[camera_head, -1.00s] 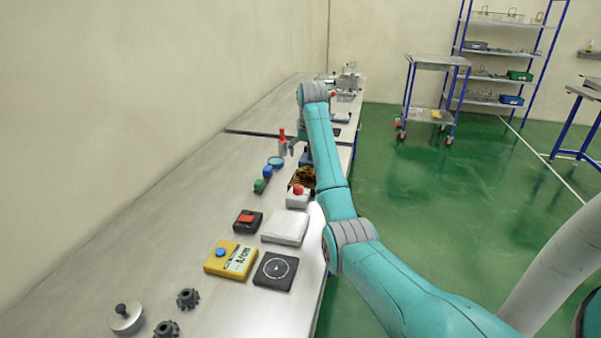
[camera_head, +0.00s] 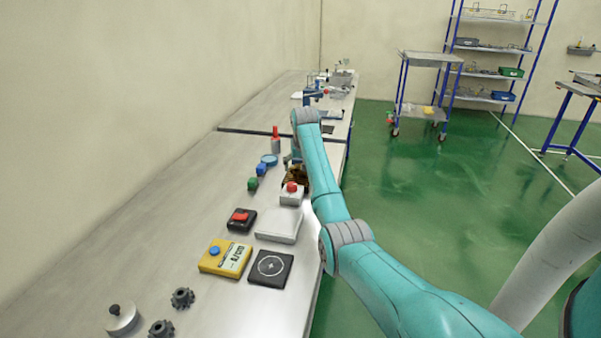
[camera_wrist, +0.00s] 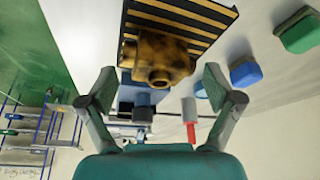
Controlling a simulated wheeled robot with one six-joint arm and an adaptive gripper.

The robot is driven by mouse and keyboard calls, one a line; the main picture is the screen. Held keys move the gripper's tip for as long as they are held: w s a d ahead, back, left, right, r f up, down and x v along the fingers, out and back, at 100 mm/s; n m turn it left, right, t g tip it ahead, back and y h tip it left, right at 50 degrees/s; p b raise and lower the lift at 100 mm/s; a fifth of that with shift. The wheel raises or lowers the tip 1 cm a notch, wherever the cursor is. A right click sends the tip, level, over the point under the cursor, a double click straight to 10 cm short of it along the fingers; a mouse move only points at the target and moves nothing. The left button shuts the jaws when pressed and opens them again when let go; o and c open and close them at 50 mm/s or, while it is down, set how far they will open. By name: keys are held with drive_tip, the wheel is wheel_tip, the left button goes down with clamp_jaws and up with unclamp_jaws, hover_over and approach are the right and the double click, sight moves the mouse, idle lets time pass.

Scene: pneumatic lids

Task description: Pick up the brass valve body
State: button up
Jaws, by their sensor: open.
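The brass valve body (camera_head: 297,174) is on the workbench behind the white block with a red button, partly hidden by my arm in the head view. In the wrist view the brass-brown valve body (camera_wrist: 158,58) rests on a black-and-yellow striped base (camera_wrist: 190,22), its round port facing the camera. My gripper (camera_wrist: 160,76) is open. Its two fingers are spread to the left and right of the valve body, with gaps on both sides. In the head view my gripper (camera_head: 291,158) is just beyond the valve body and mostly hidden by my arm.
A red-tipped bottle (camera_head: 276,141), a blue round dish (camera_head: 269,160), and blue and green blocks stand left of the valve body. A white box with a red button (camera_head: 291,193) is close in front. The bench (camera_head: 190,215) is clear toward the wall.

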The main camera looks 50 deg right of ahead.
drive_tip(key=c, duration=1.6)
